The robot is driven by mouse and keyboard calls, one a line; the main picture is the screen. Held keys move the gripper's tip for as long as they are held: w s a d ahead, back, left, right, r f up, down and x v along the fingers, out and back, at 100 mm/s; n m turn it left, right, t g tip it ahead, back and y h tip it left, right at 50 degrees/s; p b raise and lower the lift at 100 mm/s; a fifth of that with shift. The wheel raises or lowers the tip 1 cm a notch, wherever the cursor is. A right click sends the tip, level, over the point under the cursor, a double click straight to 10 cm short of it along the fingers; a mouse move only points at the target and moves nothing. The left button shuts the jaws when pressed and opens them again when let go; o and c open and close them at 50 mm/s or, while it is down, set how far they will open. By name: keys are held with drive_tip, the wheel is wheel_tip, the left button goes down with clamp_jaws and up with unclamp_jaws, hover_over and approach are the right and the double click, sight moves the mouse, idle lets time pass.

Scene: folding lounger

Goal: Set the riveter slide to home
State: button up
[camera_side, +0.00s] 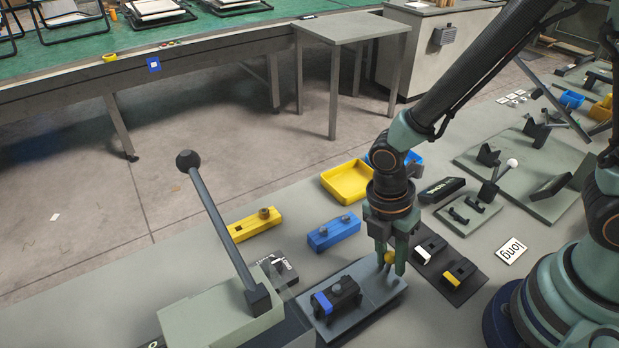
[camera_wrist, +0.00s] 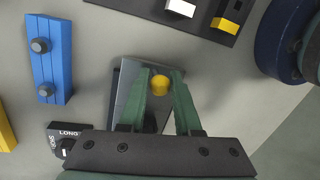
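The riveter slide is a flat grey plate (camera_side: 372,318) in front of the pale green riveter body (camera_side: 222,322). It carries a black block with a blue band (camera_side: 337,298) and a small yellow knob (camera_side: 390,258). The knob also shows in the wrist view (camera_wrist: 160,85), above the grey plate (camera_wrist: 133,82). My gripper (camera_side: 391,264) is low over the plate's right end. Its two green fingers stand on either side of the knob, very close to it. I cannot tell whether they touch it.
The riveter's long lever (camera_side: 217,228) rises at the left. A blue block (camera_side: 334,232), a yellow block (camera_side: 254,225) and a yellow tray (camera_side: 347,181) lie behind. A dark mat (camera_side: 450,270) is at the right. A black LONG/SHORT label (camera_wrist: 68,134) shows in the wrist view.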

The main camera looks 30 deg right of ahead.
clamp_jaws()
drive_tip(key=shift+a, duration=0.1)
idle(1.1)
